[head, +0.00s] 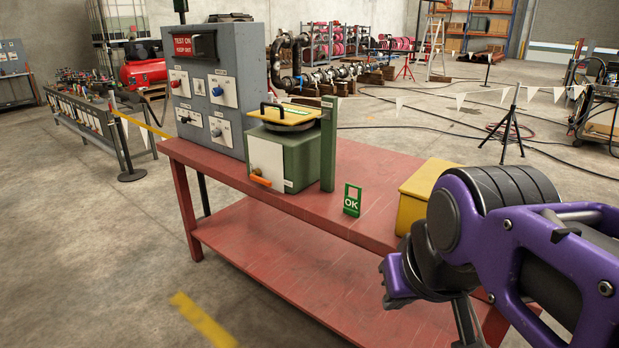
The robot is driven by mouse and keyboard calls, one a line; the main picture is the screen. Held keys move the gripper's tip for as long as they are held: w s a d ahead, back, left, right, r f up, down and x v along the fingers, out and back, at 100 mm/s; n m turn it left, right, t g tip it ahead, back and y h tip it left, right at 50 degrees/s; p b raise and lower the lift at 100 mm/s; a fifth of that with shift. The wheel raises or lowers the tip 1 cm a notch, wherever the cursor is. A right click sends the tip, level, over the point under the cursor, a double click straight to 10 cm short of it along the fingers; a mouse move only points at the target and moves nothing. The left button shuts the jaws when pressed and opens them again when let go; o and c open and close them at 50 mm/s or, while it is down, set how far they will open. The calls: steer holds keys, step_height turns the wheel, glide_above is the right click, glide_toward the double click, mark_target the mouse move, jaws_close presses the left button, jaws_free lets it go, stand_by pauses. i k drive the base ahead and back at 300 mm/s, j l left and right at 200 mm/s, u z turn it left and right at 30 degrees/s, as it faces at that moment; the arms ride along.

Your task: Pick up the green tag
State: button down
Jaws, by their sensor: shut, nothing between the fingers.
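The green tag (352,203) carries a white "OK" and has an opening in its upper part. It stands upright on the red table (315,207), close to the front edge, between the green box and the yellow box. Nothing covers it. My purple and black arm fills the lower right, in front of the table's right end.
Left of the tag stand a green post (328,150) and a green box (286,160) with an orange handle. A yellow box (421,193) is to its right, partly behind my arm. A grey control panel (208,95) stands at the back left. Bare tabletop surrounds the tag.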

mark_target(351, 207)
steer(key=i+j+z, duration=0.15)
steer(key=j+z, duration=0.15)
steer(key=i+j+z, duration=0.15)
steer(key=j+z, duration=0.15)
steer(key=i+j+z, duration=0.1)
steer(key=j+z, duration=0.15)
steer(key=j, duration=0.2)
steer(key=j+z, duration=0.55)
steer(key=j, duration=0.6)
steer(key=i+l, duration=0.2)
steer(key=l, duration=0.15)
steer(key=i+l, duration=0.2)
steer(key=l+u, duration=0.05)
steer(key=l, duration=0.05)
